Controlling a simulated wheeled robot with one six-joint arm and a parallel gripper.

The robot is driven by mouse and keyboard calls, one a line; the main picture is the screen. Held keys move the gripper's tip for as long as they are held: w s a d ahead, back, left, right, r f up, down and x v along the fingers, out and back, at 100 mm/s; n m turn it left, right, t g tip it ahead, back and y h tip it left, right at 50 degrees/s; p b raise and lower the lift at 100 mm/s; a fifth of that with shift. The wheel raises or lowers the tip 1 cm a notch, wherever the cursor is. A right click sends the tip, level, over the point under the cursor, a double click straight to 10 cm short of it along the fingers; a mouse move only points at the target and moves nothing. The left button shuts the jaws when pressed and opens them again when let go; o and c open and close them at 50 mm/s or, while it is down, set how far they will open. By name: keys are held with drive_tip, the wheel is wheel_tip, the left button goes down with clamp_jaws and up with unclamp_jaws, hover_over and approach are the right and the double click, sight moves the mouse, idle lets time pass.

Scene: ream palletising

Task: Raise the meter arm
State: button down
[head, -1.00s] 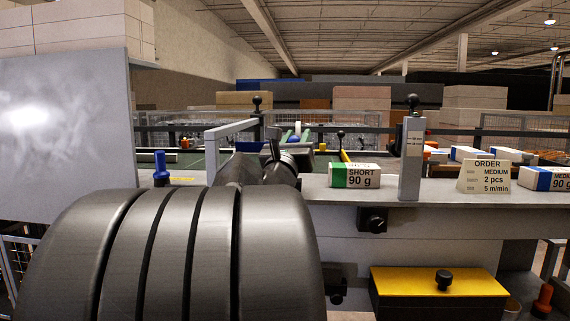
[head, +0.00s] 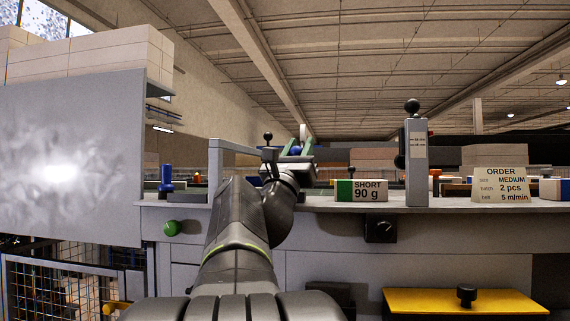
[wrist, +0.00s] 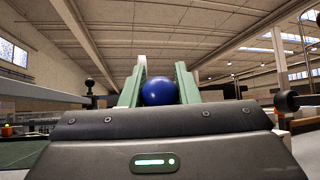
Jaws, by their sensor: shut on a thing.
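My gripper (head: 297,147) reaches over the counter, its green fingers pointing up and away. In the wrist view my gripper (wrist: 159,88) has its two green fingers closed on either side of a blue ball (wrist: 158,92), touching it. What the ball is fixed to is hidden behind the gripper body, so I cannot tell whether it is the meter arm's knob. A grey angled bar (head: 215,165) stands just left of the gripper; I cannot tell whether it belongs to the meter arm.
A grey scale post (head: 417,170) with a black knob stands right of my arm, beside a SHORT 90 g ream (head: 362,190) and the ORDER sign (head: 500,184). A blue lever (head: 166,180) is at left. A large grey panel (head: 70,150) fills the left side. A yellow tray (head: 440,302) juts out below.

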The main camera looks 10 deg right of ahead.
drive_tip(key=shift+s+b, duration=0.1)
drive_tip(key=shift+b, duration=0.2)
drive_tip(key=c, duration=1.1)
unclamp_jaws()
